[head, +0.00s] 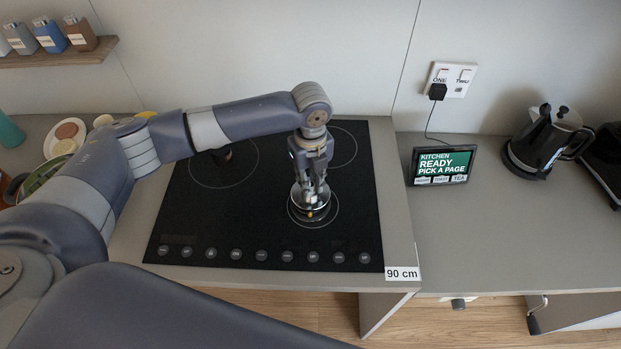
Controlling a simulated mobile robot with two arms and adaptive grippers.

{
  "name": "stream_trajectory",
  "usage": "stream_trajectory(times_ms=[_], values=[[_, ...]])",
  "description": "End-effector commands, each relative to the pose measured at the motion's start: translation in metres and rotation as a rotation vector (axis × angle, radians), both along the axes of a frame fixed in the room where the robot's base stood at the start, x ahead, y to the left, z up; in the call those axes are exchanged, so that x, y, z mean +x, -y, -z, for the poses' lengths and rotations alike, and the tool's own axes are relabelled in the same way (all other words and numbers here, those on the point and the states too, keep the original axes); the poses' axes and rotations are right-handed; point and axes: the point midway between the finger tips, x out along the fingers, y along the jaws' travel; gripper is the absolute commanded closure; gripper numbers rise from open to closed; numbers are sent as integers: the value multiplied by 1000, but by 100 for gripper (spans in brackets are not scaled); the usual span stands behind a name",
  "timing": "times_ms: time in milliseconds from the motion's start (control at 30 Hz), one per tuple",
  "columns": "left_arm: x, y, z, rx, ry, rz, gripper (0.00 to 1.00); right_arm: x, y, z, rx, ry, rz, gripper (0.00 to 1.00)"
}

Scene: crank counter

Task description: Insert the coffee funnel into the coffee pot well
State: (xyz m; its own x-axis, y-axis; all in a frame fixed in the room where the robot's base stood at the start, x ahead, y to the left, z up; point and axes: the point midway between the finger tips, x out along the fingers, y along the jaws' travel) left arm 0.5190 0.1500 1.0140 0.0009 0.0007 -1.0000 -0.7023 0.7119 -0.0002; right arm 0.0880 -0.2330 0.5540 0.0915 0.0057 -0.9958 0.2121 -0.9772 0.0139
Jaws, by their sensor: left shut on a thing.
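My left gripper (313,172) points straight down over the front right ring of the black cooktop (260,225). It is shut on a small shiny metal piece, which looks like the coffee funnel (309,187) and is mostly hidden by the fingers. Directly below is a round silver metal body with a small orange spot, which looks like the coffee pot base (311,215). The two overlap in the head view, so I cannot tell whether the funnel is inside the well or just above it. My right gripper is not in view.
A tablet (442,166) and a kettle (545,142) stand on the right counter. Plates and a bowl (40,175) are at the left. The cooktop's front left is clear.

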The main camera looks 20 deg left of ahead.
Motion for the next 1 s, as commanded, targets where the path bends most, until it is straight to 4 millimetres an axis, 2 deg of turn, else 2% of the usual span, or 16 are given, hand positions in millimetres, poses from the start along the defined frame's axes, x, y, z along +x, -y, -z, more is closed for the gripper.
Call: stream_trajectory(times_ms=[367, 400, 500, 867, 1000], values=[[0, 0, 6, 0, 0, 0, 100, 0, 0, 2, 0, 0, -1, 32], [0, 0, 6, 0, 0, 0, 80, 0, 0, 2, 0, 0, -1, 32], [0, 0, 6, 0, 0, 0, 61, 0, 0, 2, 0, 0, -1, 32], [0, 0, 4, 0, 0, 0, 61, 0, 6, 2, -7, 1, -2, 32], [1, 0, -10, -1, 4, 1, 61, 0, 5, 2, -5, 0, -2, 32]])
